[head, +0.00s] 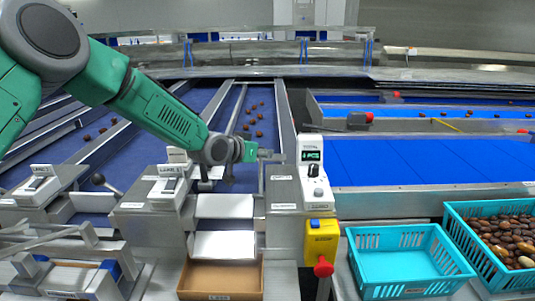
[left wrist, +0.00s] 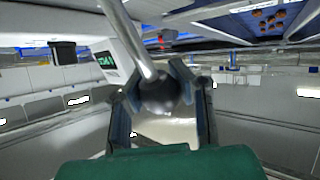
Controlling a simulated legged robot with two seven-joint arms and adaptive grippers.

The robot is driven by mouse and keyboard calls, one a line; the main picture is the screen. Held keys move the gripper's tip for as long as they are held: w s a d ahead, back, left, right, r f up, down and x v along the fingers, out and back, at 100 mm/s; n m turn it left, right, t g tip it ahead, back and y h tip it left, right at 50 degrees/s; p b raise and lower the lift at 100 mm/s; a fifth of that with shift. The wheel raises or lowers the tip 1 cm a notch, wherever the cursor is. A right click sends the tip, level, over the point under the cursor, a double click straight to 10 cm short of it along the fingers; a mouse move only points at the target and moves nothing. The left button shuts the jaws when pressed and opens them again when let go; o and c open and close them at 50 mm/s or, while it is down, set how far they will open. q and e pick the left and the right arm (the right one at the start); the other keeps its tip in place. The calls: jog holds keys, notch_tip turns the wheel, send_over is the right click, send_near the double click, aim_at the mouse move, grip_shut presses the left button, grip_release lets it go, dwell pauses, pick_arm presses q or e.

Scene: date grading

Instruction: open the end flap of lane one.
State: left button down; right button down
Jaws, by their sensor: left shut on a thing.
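My left gripper (head: 267,155) reaches in from the left, over the end of the lane beside the LANE 1 post (head: 168,187). In the left wrist view its fingers (left wrist: 160,103) are shut around a dark ball knob (left wrist: 163,94) on a grey lever rod (left wrist: 139,37). The knob is mostly hidden by the gripper in the head view. Below, a white panel (head: 225,206) spans the lane's end, with another white panel (head: 224,244) under it. I cannot tell whether the flap is open. My right gripper is not in view.
Several dates (head: 255,118) lie on the blue lane. A wooden box (head: 220,278) sits below the panels. A counter display (head: 312,157) and a yellow box with a red knob (head: 321,240) stand right. An empty turquoise crate (head: 407,242) and a date-filled one (head: 458,235) lie further right.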

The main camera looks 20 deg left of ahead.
pick_arm(q)
jog(key=shift+s+a+f, duration=0.15)
jog(key=shift+a+f, duration=0.2)
jog(key=shift+f, duration=0.15)
jog(key=c, duration=1.3)
grip_release()
jog(key=shift+a, duration=0.1)
jog(key=shift+o, duration=0.6)
jog(key=shift+a+r, duration=0.25)
jog(key=shift+a, duration=0.25)
jog(key=v, duration=1.1)
jog(key=shift+s, duration=0.5)
